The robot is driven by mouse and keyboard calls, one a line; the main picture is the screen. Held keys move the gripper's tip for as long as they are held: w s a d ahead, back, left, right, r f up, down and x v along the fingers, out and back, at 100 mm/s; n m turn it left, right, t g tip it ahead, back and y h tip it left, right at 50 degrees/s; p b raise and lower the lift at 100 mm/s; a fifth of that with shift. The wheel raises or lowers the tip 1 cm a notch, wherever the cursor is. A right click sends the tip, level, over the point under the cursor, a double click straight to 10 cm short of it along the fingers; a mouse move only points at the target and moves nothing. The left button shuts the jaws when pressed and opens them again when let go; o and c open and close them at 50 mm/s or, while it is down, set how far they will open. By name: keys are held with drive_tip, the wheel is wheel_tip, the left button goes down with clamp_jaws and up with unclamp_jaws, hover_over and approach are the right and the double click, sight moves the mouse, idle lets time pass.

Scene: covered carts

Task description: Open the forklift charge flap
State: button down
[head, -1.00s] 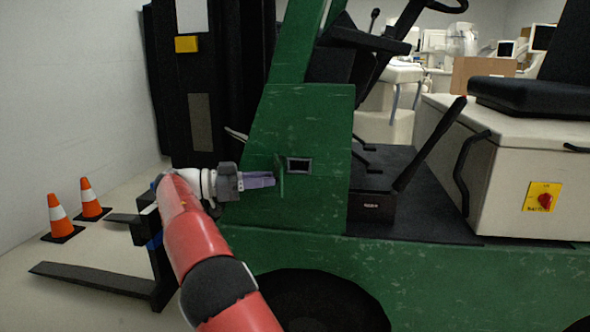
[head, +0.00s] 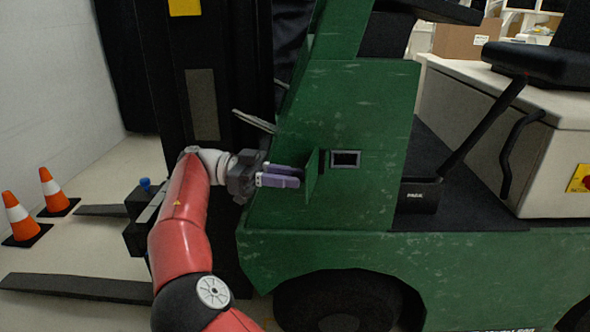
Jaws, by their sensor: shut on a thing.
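The charge flap (head: 312,176) is a thin green panel on the side of the green forklift (head: 370,110). It stands swung out from the body, hinged on the left of a small dark charge socket (head: 345,159) with a light frame. The socket is uncovered. My gripper (head: 290,177), with purple-grey fingers, reaches from the left and its fingertips are at the flap's left, outer face. The fingers look closed. The exact contact between fingertips and flap is too small to make out.
Two orange cones (head: 55,188) stand on the floor at the left. The black mast (head: 200,100) and low forks (head: 80,287) are on the left. A front wheel (head: 345,302) is below the socket. The white seat box (head: 550,150) is at the right.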

idle(0.4)
drive_tip(key=c, duration=1.3)
unclamp_jaws()
